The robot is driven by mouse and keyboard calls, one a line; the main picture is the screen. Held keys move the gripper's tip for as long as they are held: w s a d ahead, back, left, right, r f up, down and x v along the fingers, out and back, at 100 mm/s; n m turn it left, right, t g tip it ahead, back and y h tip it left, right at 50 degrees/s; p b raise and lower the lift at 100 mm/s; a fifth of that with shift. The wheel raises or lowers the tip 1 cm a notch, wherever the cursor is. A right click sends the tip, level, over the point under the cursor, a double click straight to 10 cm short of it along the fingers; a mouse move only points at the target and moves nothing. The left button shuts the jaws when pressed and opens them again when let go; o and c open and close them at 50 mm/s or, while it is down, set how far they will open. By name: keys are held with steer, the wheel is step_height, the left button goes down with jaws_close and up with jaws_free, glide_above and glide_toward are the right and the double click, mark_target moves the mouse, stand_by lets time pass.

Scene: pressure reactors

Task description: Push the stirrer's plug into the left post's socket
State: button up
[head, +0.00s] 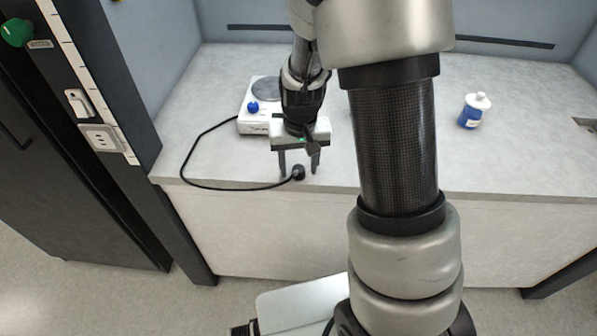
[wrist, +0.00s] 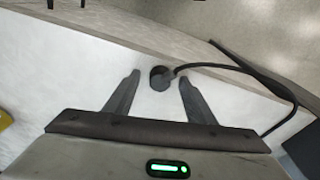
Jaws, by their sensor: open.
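The stirrer (head: 258,105) is a white hotplate box with a round grey plate and a blue knob, at the back left of the worktop. Its black cable loops left and forward to the black plug (head: 298,172), which lies near the worktop's front edge. My gripper (head: 299,168) is open above the worktop, with the plug near its fingertips. In the wrist view the plug (wrist: 161,78) shows between and just beyond the two open fingers, not gripped. The left post's white socket (head: 102,139) sits on the dark post at the left, below a white switch (head: 76,103).
A blue bottle with a white cap (head: 474,110) stands on the worktop at the right. The worktop (head: 400,170) is otherwise mostly clear. A green knob (head: 16,32) sticks out at the upper left. The dark post (head: 130,85) borders the worktop's left end.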

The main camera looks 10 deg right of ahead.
mark_target(299, 169)
steer(key=c, duration=1.1)
step_height(299, 169, up, 10)
steer(key=shift+r+p, duration=0.1)
steer(key=shift+p, duration=0.7)
steer(key=r, duration=0.1)
steer(key=w+r+n, duration=0.1)
steer(key=r, duration=0.1)
